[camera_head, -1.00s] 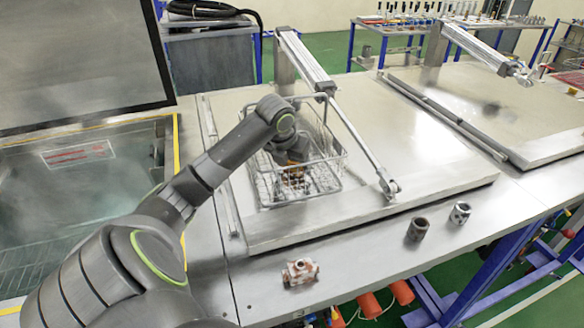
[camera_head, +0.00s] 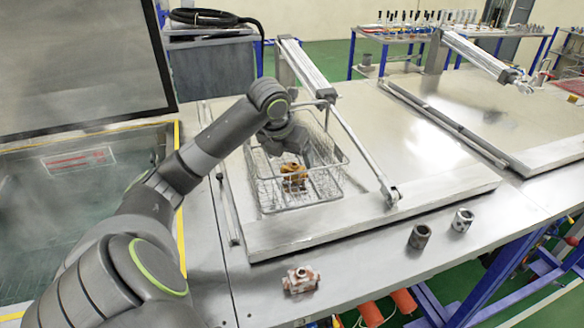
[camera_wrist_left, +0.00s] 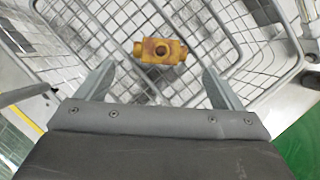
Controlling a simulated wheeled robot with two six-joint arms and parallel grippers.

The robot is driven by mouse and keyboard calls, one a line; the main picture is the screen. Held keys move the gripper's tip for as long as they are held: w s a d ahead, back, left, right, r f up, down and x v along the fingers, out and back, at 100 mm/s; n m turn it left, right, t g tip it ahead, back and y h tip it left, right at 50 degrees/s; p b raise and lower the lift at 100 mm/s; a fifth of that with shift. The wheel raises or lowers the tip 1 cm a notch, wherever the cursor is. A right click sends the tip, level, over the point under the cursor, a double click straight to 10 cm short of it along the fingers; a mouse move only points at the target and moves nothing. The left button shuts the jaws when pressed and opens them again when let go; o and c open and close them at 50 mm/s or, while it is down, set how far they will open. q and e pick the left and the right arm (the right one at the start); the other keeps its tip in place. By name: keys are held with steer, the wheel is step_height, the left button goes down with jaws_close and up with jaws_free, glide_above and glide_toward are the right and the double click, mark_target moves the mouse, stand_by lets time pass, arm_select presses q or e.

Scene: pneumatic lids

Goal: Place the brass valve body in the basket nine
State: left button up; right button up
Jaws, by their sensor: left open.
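The brass valve body (camera_head: 293,174) lies in the wire basket (camera_head: 314,204), toward its front left part. It also shows in the left wrist view as a yellow-brown fitting with a round opening (camera_wrist_left: 160,50), beyond my fingertips. My left gripper (camera_wrist_left: 155,82) is open, its two fingers apart and nothing between them. In the head view my left wrist is over the basket, behind the valve body, and its fingers are hard to make out. The valve body is clear of the fingers. No number on the basket is readable. My right gripper is not in view.
A reddish-white valve fitting (camera_head: 301,280) and two metal sleeves, one dark (camera_head: 420,237) and one bright (camera_head: 462,220), stand near the table's front edge. A pneumatic cylinder arm (camera_head: 306,68) crosses beside the basket. An open tank (camera_head: 60,200) lies at left.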

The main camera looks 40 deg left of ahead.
arm_select(q)
steer(key=v, duration=0.5)
steer(key=shift+s+r, duration=0.1)
steer(key=shift+r, duration=0.3)
steer(key=shift+d, duration=0.1)
